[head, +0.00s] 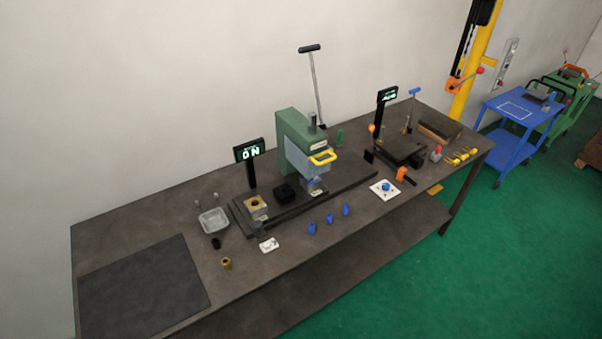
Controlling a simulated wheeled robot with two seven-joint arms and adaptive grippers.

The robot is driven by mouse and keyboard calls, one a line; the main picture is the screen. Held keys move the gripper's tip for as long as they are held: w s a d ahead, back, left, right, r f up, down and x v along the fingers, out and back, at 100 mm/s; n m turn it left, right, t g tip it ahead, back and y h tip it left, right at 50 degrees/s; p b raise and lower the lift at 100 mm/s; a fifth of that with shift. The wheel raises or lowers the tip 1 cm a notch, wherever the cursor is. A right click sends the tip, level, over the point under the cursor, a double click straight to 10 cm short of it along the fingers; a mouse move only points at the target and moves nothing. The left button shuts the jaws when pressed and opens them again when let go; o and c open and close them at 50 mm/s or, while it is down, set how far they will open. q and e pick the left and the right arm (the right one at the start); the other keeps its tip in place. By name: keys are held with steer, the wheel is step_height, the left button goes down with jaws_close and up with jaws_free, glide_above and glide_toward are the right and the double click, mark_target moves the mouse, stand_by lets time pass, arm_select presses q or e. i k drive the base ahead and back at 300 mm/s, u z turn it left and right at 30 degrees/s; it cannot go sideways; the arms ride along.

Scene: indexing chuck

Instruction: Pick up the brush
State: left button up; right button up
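I cannot single out the brush with certainty at this size. A long brown block with a dark upper part (439,131) lies at the back right of the workbench and could be a brush, but its details are too small to tell. Several yellow-ended tools (463,157) lie at the right end of the bench. Neither of my grippers shows in the head view.
The dark workbench (120,232) carries a green press (296,142), a display post (249,152), a grey tray (213,221), several blue pieces (329,219) and a black mat (142,290). A blue cart (510,125) stands right, on green floor.

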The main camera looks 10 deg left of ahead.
mark_target(340, 142)
steer(key=k, duration=0.5)
steer(key=z, duration=0.35)
steer(key=i, duration=1.45)
steer(key=z, duration=1.05)
steer(key=i, duration=0.55)
